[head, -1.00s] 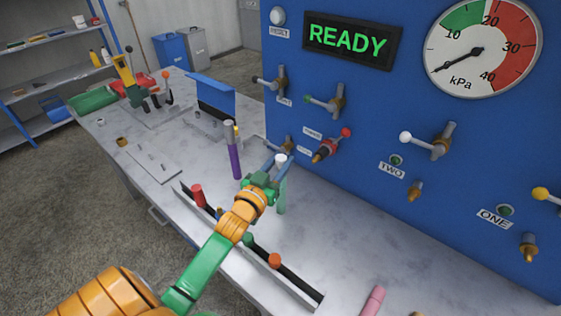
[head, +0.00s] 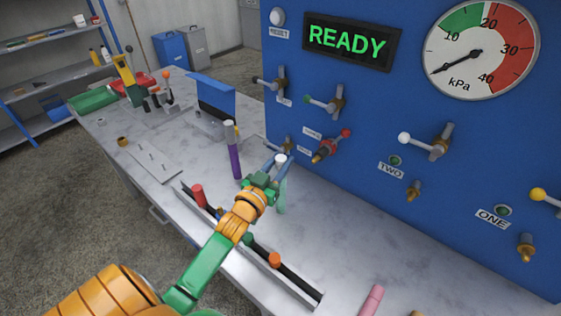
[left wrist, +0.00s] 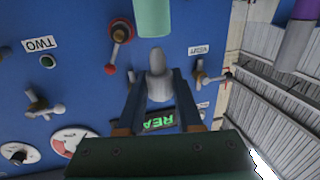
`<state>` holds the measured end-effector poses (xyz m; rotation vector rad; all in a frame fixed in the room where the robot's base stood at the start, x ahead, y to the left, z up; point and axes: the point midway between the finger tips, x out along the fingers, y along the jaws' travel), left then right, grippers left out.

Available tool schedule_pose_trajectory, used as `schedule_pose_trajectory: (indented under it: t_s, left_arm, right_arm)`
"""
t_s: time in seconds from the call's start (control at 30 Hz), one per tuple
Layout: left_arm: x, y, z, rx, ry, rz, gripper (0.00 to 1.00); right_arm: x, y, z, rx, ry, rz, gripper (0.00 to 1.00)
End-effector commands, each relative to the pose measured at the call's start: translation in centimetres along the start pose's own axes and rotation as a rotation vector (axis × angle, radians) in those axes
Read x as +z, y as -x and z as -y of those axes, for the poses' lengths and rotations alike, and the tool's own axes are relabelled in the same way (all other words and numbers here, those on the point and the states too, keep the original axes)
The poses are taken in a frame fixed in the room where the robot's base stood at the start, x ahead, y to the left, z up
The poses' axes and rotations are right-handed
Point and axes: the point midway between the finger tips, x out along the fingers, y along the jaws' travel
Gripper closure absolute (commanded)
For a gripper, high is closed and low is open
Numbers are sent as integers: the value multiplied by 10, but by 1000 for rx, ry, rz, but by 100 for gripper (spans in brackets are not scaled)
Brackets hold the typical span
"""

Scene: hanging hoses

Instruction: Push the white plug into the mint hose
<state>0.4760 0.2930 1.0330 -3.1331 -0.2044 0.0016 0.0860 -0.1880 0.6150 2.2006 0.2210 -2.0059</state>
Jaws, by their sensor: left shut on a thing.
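The white plug (head: 281,159) is between the fingers of my left gripper (head: 274,165), which is shut on it. In the left wrist view the plug (left wrist: 157,78) sits between the two blue fingers, its rounded tip towards the mint hose (left wrist: 153,17). A small gap shows there between the tip and the hose's end. In the head view the mint hose (head: 282,198) stands upright just below the plug, partly hidden by the gripper. My right gripper is not in view.
A purple hose (head: 235,160) stands to the left. A dark rack (head: 262,254) with red, green and orange plugs lies in front. The blue panel (head: 370,190) with valves rises close behind. A pink hose end (head: 371,300) shows at the bottom right.

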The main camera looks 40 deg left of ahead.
Motion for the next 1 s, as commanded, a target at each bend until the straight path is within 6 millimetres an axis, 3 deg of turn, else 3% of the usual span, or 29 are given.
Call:
schedule_pose_trajectory:
  t_s: [1.0]
  left_arm:
    - [9,0,0,0,1,0,100]
  right_arm:
    - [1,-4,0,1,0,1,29]
